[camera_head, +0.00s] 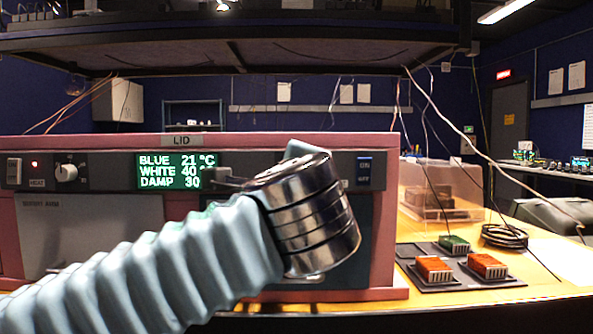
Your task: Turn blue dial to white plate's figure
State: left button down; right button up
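A pink-framed enclosure marked LID (182,141) fills the left and middle. Its green-lit display (176,171) reads BLUE 21 °C, WHITE 40 and DAMP 30; the unit after 40 is cut off by my arm. A pale round knob (67,173) sits on the panel left of the display. No blue dial shows; part of the panel is hidden behind my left wrist (305,215). A dark grey piece, seemingly part of my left gripper (228,184), shows just right of the display. Its fingers are mostly hidden. My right gripper is out of view.
A HEAT switch (14,171) and a blue ON/OFF switch (364,172) flank the panel. On the wooden table (455,299) at right are orange blocks (434,268), a green block (454,244), coiled black cable (504,236) and a clear box (440,190). A dark shelf (150,47) hangs overhead.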

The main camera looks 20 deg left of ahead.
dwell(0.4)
pick_arm(q)
jog(key=c, duration=0.8)
grip_release()
jog(key=shift+c, duration=0.2)
jog(key=b+v, duration=0.1)
jog(key=v, duration=1.3)
jog(key=shift+w, duration=0.1)
